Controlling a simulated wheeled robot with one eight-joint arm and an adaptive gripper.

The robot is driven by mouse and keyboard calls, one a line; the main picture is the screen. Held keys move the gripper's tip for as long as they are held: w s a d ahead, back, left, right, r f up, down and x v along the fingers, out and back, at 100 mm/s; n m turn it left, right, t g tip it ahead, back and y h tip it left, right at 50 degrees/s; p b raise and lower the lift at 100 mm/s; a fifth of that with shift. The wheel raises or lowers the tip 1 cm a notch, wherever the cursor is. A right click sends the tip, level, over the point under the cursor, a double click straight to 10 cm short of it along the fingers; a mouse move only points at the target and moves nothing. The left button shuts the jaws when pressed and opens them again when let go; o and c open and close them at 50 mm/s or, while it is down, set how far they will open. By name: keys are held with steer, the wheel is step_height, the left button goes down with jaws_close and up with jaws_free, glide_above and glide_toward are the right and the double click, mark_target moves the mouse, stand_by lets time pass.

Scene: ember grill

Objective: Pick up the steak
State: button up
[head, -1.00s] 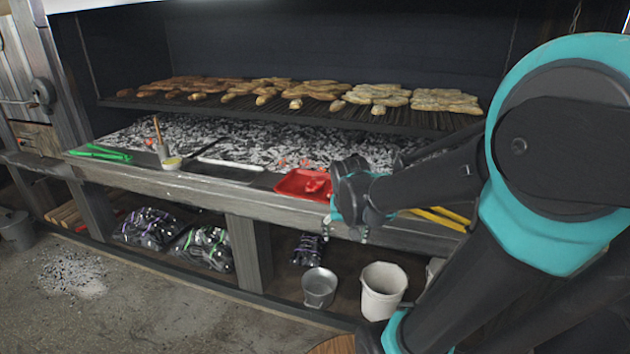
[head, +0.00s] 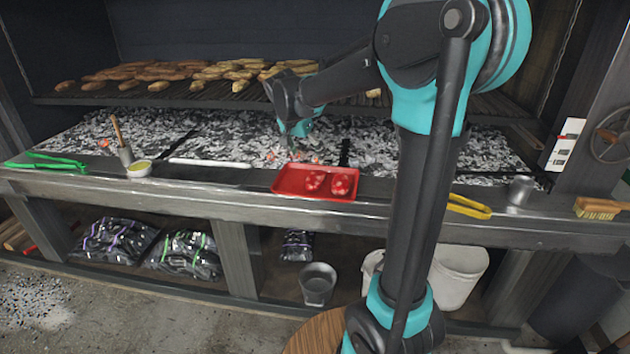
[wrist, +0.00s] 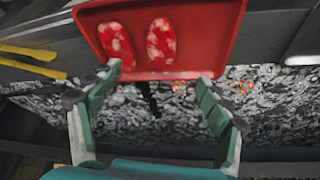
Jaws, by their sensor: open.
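Two raw red steaks with pale marbling lie side by side in a red tray (head: 290,188) on the front ledge of the grill. In the head view they are the left steak (head: 314,181) and the right steak (head: 341,185). In the wrist view they show as one steak (wrist: 161,43) and another steak (wrist: 116,45), with the tray around them. My gripper (wrist: 160,82) is open and empty, its fingers spread near the tray's edge in the wrist view. In the head view my gripper (head: 297,142) is above the coals behind the tray, its fingertips partly unclear.
Glowing coals (head: 230,133) lie behind the ledge, under a rack of browned food (head: 160,72). Yellow tongs (head: 468,206), a metal cup (head: 521,190) and a brush (head: 598,208) are to the right.

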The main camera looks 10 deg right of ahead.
glide_above(315, 178)
steer(key=s+a, duration=0.1)
steer(key=s, duration=0.1)
steer(key=f, duration=0.6)
steer(key=shift+s+a+f, duration=0.1)
steer(key=shift+a+f, duration=0.1)
steer(key=shift+f, duration=0.2)
steer(key=shift+x, duration=2.6)
steer(key=shift+a, duration=0.1)
steer(key=shift+c, duration=0.3)
steer(key=c, duration=1.3)
steer(key=shift+r, duration=0.1)
